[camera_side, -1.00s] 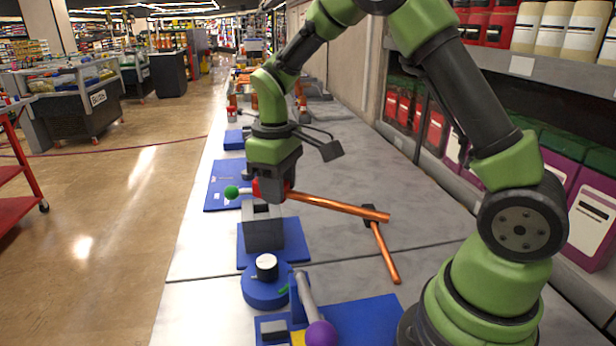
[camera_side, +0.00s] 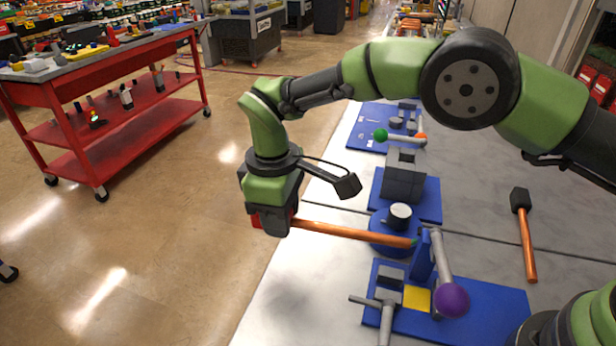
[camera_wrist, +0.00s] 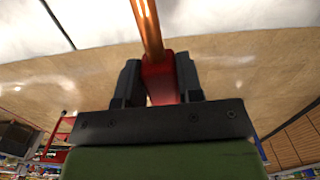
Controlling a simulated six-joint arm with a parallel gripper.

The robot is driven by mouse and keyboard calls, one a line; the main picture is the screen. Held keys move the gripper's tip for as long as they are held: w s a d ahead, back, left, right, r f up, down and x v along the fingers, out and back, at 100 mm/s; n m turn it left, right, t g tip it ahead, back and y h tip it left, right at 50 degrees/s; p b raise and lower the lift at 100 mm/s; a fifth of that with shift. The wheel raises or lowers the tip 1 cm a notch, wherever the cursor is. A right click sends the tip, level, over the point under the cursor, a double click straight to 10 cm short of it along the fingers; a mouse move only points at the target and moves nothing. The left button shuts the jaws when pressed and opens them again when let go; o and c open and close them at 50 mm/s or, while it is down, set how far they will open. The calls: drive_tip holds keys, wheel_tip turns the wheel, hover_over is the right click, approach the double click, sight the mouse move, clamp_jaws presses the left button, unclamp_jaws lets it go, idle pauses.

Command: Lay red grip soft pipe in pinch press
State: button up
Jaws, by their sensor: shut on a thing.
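A copper-coloured pipe (camera_side: 345,231) with a red grip (camera_side: 257,220) is in my gripper (camera_side: 272,222). My gripper is shut on the red grip, left of the bench edge. The pipe points right, over the bench; its far end overlaps a blue upright (camera_side: 424,255), and contact cannot be told. In the wrist view the red grip (camera_wrist: 159,80) sits between the fingers and the pipe (camera_wrist: 147,25) runs upward. One station has a purple-ball lever (camera_side: 451,300); another has a green-ball lever (camera_side: 381,135) above a grey block (camera_side: 403,184). Which is the pinch press is unclear.
A round blue unit with a white-topped knob (camera_side: 400,211) stands between the stations. A yellow block (camera_side: 416,298) and a grey lever (camera_side: 386,322) are near the front. A hammer (camera_side: 525,240) lies on the bench at right. A red cart (camera_side: 110,95) stands on the floor at left.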

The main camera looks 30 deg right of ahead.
sight(308, 274)
drive_tip(key=shift+m, duration=0.3)
drive_tip(key=shift+s+d+f, duration=0.2)
drive_tip(key=shift+s+d, duration=0.35)
drive_tip(key=shift+s, duration=0.4)
drive_tip(key=shift+s+d+f, duration=0.15)
drive_tip(key=shift+s+d, duration=0.4)
drive_tip(key=shift+s, duration=0.35)
drive_tip(key=shift+f, duration=0.15)
drive_tip(key=shift+f, duration=3.75)
drive_tip(key=o, duration=1.1)
wheel_tip(308, 274, up, 10)
drive_tip(key=shift+w+a+f, duration=0.1)
drive_tip(key=shift+w+a, duration=0.05)
